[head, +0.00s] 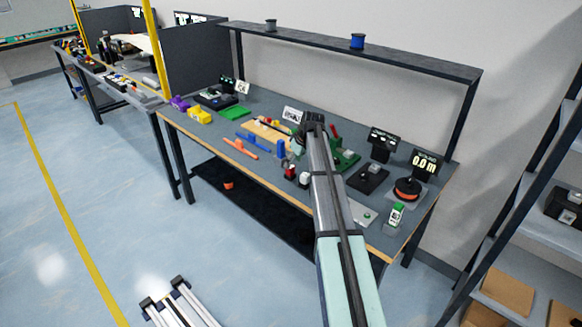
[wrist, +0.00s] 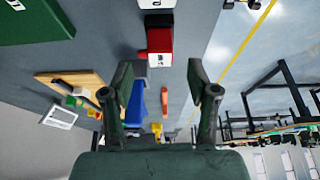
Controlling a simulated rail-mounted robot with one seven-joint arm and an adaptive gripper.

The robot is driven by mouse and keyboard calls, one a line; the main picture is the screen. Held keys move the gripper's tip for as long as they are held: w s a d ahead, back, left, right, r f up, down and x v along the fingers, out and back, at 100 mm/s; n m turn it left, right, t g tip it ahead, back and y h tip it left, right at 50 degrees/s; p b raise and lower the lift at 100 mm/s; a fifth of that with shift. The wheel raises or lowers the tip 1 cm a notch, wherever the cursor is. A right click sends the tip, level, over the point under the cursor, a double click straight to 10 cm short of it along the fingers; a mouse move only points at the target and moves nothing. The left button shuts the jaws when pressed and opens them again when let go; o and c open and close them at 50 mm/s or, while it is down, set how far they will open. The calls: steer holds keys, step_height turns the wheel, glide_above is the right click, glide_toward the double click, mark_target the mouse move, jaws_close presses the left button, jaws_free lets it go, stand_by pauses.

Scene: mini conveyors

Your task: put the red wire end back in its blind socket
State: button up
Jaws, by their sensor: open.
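My gripper (wrist: 162,82) is open in the wrist view, its two dark fingers apart with nothing held between them. In the head view my arm covers part of the bench and the fingers are hard to make out. A red block with a white label (wrist: 160,58) stands on the bench just beyond the gap between the fingertips; the head view shows a small red block (head: 290,172) near the bench's front edge. I cannot pick out the red wire end or the blind socket with certainty in either view.
The bench (head: 215,133) holds a wooden board (wrist: 52,81) with coloured pieces, blue parts (wrist: 136,104), an orange bar (head: 239,148) and a green board (wrist: 32,22). A shelf (head: 330,47) runs above the back.

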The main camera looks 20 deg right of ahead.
steer(key=v, duration=0.7)
steer(key=s+a+f+m+g, duration=0.3)
steer(key=s+a+f, duration=1.4)
steer(key=a+f, duration=0.25)
steer(key=s+a+f+m+g+h, duration=0.1)
steer(key=s+a+f, duration=0.35)
steer(key=s, duration=0.45)
steer(key=s+a+f+m+h, duration=0.1)
steer(key=s+a+f, duration=0.4)
steer(key=s, duration=0.4)
steer(key=s+f+g, duration=0.2)
steer(key=s+f, duration=0.4)
steer(key=s, duration=0.3)
steer(key=s+d+f+g, duration=0.1)
steer(key=s+f+g, duration=0.1)
steer(key=s+f, duration=0.4)
steer(key=s+f+g, duration=0.3)
steer(key=s+f, duration=0.3)
steer(key=s, duration=0.7)
steer(key=shift+d, duration=0.25)
